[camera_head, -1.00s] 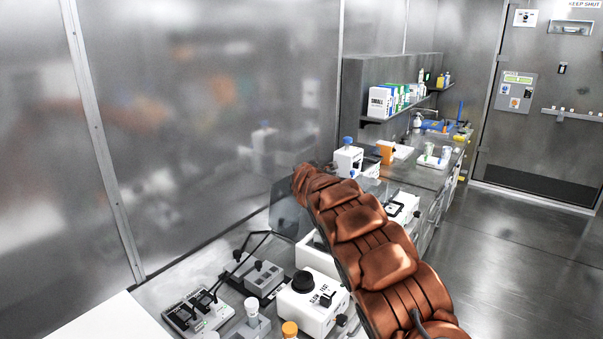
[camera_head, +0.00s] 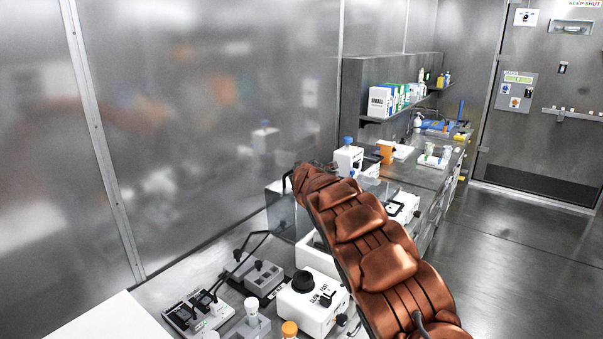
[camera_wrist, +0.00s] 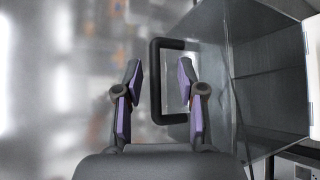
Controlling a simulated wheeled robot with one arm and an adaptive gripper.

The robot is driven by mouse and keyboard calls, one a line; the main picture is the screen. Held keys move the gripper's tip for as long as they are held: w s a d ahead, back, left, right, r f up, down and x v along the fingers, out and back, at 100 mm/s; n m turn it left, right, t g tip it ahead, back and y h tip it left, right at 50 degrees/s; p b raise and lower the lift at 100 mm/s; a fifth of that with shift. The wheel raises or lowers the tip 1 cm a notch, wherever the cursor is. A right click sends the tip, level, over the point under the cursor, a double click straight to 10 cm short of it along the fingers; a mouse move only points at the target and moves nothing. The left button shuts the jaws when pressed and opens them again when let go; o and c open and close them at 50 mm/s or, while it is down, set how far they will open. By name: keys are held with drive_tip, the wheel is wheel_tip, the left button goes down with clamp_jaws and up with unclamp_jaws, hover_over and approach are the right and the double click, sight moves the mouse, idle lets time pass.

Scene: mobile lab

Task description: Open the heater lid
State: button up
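The heater lid (camera_head: 279,211) is a clear, greyish boxy cover left of my arm's far end in the head view. Its clear panels also fill the right half of the wrist view (camera_wrist: 270,88). Its black U-shaped handle (camera_wrist: 155,82) stands out to the left of the panels there, and part of it shows in the head view (camera_head: 286,184). My gripper (camera_wrist: 161,68) is open, with purple-padded fingers on either side of the handle's bar. Gaps show between bar and pads. Arm links hide the gripper and part of the heater in the head view.
A white SLOW/FAST device (camera_head: 312,303), a grey block (camera_head: 264,278) and a small power unit (camera_head: 197,312) crowd the bench in front. A white bottle with a blue cap (camera_head: 348,158) stands beyond the lid. A metal wall runs close along the left.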

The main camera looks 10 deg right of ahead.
drive_tip(key=v, duration=1.1)
drive_tip(key=shift+s, duration=0.25)
idle(0.4)
